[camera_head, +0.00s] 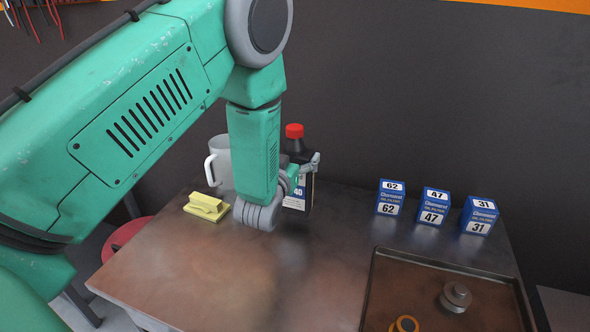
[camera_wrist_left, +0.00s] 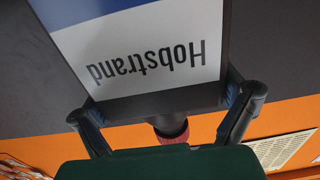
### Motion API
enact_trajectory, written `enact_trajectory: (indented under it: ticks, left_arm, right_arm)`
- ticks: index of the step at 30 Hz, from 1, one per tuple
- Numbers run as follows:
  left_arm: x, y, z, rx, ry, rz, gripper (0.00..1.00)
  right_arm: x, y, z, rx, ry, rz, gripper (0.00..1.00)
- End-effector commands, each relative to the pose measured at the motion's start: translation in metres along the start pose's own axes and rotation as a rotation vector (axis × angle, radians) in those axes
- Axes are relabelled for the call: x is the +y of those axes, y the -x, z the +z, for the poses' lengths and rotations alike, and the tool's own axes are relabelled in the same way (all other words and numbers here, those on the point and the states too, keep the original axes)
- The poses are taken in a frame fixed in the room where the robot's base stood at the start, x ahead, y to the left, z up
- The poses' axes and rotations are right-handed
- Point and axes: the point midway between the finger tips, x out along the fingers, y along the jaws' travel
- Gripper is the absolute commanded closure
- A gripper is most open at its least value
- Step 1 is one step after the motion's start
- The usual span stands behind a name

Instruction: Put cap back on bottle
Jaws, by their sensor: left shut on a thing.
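A black bottle (camera_head: 297,149) with a white label stands upright behind my left forearm in the head view. A red cap (camera_head: 294,131) sits at its top; how tightly it is seated I cannot tell. My left gripper (camera_head: 305,170) is shut on the bottle's upper body, below the cap. In the left wrist view the bottle's label (camera_wrist_left: 150,50) reads "Hobstrand" upside down between the two fingers (camera_wrist_left: 168,112), with the neck (camera_wrist_left: 167,124) and part of the red cap (camera_wrist_left: 176,138) below it. My right gripper is not in view.
A grey mug (camera_head: 219,165) and a yellow block (camera_head: 207,207) are left of the bottle. Blue boxes (camera_head: 389,198) stand at the right. A brown tray (camera_head: 378,290) holds a metal part (camera_head: 455,297) and yellow rings (camera_head: 405,324). The table's front middle (camera_head: 310,290) is clear.

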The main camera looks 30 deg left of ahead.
Motion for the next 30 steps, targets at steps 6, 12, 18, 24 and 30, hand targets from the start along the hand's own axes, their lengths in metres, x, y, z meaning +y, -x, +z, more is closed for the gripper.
enact_trajectory:
  ticks: [6, 12, 18, 24, 30]
  left_arm:
    - [-0.002, -0.001, 0.013, 0.0, 0.001, 0.0, 0.91]
    - [-0.002, -0.002, 0.037, 0.002, 0.002, 0.0, 0.91]
    - [-0.002, -0.001, 0.041, 0.004, 0.003, 0.0, 0.91]
    - [-0.001, 0.0, 0.043, -0.003, 0.001, 0.0, 0.0]
    - [-0.001, -0.001, 0.043, -0.003, 0.001, 0.001, 0.0]
  right_arm:
    - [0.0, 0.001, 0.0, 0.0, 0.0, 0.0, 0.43]
    - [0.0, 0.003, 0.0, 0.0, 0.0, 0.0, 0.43]
    - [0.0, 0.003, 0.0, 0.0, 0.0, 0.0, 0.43]
    - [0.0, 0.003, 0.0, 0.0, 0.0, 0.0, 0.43]
    - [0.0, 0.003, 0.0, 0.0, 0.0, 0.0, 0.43]
